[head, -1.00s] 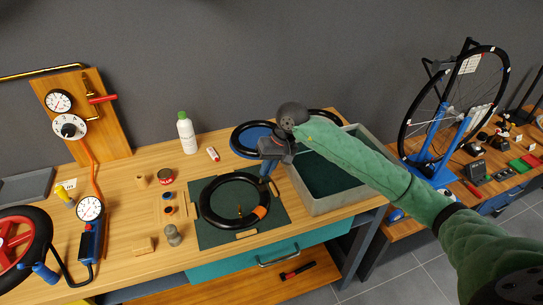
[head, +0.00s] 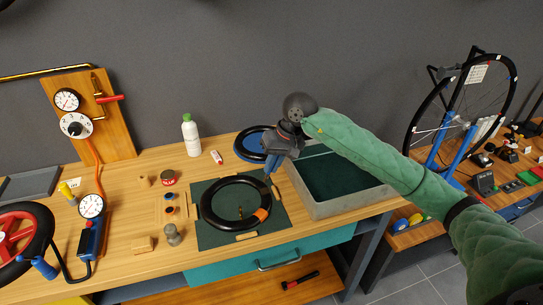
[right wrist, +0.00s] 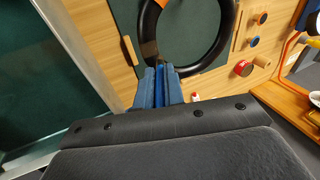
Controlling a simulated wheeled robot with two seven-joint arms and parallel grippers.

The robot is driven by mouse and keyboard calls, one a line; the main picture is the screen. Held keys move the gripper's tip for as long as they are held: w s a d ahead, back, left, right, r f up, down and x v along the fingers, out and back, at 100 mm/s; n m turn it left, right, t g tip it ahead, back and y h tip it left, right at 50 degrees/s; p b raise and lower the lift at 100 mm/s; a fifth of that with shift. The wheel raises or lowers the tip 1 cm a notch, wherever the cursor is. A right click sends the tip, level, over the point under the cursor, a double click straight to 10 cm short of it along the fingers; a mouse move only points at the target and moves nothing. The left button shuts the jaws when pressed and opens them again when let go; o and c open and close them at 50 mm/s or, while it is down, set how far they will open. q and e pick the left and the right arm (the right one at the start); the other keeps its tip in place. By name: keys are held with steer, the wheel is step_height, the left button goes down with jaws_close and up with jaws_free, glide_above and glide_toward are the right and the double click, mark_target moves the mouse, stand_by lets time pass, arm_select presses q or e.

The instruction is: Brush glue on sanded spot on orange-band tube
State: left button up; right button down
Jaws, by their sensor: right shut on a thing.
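The black tube (head: 205,213) lies as a ring on the dark green mat (head: 212,240), with its orange band (head: 261,214) at the lower right in the head view. In the right wrist view the tube (right wrist: 228,25) shows ahead of my fingers, with a brown patch (right wrist: 150,50) on it. I cannot tell whether that patch is the sanded spot. My right gripper (head: 270,172) is over the tube's upper right side, blue fingers (right wrist: 162,72) pressed close together on a small thing mostly hidden between them. I cannot make out a brush. My left gripper is out of view.
A grey tub (head: 350,205) stands right of the mat. A blue-centred ring (head: 247,146) lies behind it. A wheel stand (head: 450,150) is on the far right bench.

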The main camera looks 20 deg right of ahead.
steer(key=shift+r, duration=1.8)
steer(key=shift+f, duration=0.1)
